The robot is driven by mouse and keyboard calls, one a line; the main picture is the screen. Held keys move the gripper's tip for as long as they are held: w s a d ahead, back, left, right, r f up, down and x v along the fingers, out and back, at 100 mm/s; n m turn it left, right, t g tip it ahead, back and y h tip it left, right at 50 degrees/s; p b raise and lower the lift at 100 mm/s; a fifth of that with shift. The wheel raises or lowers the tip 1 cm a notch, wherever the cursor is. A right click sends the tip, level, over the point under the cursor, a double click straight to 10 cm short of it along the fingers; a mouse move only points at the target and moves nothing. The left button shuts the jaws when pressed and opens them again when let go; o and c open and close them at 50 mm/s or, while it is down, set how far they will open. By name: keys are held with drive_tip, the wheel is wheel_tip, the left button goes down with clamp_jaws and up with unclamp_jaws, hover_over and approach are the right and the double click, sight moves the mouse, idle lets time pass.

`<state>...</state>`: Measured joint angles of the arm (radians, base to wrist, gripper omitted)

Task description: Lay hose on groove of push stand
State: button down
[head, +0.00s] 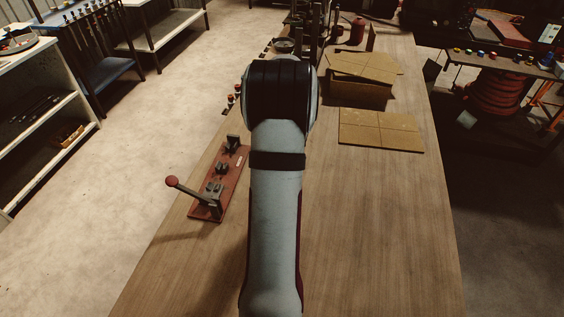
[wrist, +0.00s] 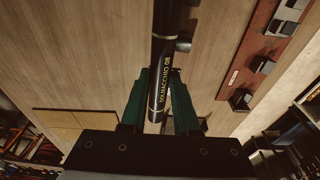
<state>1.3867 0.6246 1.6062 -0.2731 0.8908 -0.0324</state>
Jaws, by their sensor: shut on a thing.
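My gripper (wrist: 161,92) has two dark green fingers, shut on a black hose (wrist: 165,35) with yellow lettering in the wrist view. The hose runs up between the fingers and leaves the top of the picture; its far end is out of view. The push stand (head: 228,178) is a red base plate with dark metal blocks and a red-knobbed lever (head: 172,181), on the table left of my arm in the head view. Part of it also shows at the upper right of the wrist view (wrist: 262,48), apart from the hose. In the head view my arm hides the gripper and hose.
The wooden table (head: 370,230) is bare at the front right. A cardboard box (head: 358,92) and a flat cardboard piece (head: 381,130) lie further back on the right. Several small items stand along the table's far left edge. A small grey cylinder (wrist: 183,45) shows beside the hose.

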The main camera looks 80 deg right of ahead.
drive_tip(key=w+d, duration=0.2)
drive_tip(key=w, duration=0.9)
drive_tip(key=w+d, duration=0.2)
drive_tip(key=w, duration=0.9)
drive_tip(key=shift+n, duration=0.3)
drive_tip(key=shift+d+f, duration=0.1)
drive_tip(key=shift+f, duration=3.4)
drive_tip(key=shift+f, duration=0.5)
drive_tip(key=c, duration=0.6)
unclamp_jaws()
drive_tip(key=shift+r, duration=4.05)
drive_tip(key=shift+w, duration=0.1)
